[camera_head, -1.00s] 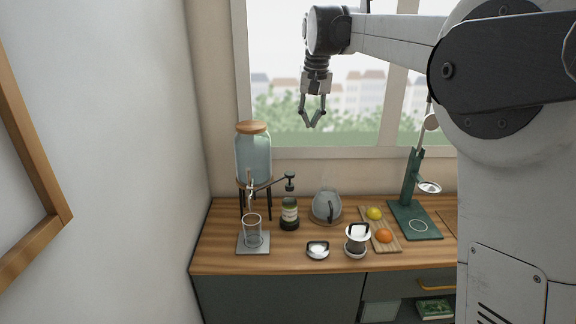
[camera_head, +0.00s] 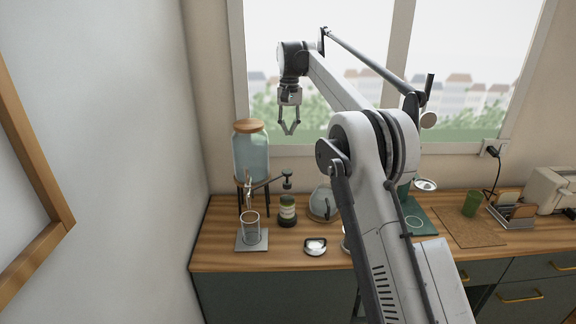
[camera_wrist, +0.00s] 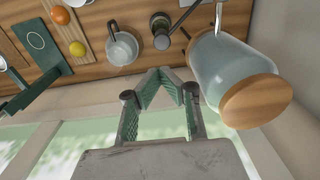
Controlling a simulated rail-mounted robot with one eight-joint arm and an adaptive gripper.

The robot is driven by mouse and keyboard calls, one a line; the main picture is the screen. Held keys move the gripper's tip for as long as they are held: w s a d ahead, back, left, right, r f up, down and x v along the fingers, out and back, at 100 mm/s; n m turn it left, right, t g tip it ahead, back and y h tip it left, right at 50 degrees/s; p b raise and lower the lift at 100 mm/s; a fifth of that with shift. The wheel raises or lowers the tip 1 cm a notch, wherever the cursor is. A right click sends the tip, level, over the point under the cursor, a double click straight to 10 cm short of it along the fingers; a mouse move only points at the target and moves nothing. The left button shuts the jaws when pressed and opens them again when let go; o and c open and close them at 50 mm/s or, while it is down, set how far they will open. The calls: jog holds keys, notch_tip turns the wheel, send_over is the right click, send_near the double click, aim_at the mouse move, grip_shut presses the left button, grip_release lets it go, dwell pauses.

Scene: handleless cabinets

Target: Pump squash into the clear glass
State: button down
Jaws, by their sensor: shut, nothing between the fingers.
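The clear glass (camera_head: 251,228) stands upright on a grey square mat, in front of the large glass dispenser. A dark pump bottle (camera_head: 287,210) with a pale label stands just right of it, its dark pump head (camera_head: 287,182) raised on a thin stem. In the wrist view the pump head (camera_wrist: 160,27) shows at the top centre, beyond the fingertips. My gripper (camera_head: 289,132) is shut and empty, pointing down in the air above the pump bottle. It also fills the lower middle of the wrist view (camera_wrist: 162,75).
The wooden-lidded dispenser (camera_head: 251,155) stands on a legged stand left of the pump; the wrist view shows it close right of my fingers (camera_wrist: 238,75). My arm hides part of the counter's middle.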

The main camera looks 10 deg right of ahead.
aim_at(288, 171)
jog(key=shift+w+f, duration=0.15)
jog(key=shift+f, duration=0.05)
dwell(0.3)
notch_tip(288, 171, down, 14)
jog(key=shift+a+p, duration=0.1)
jog(key=shift+p, duration=0.45)
jog(key=shift+f+b, duration=1.05)
jog(key=shift+f, duration=0.6)
jog(key=shift+r, duration=0.1)
notch_tip(288, 171, up, 14)
jog(key=p, duration=0.1)
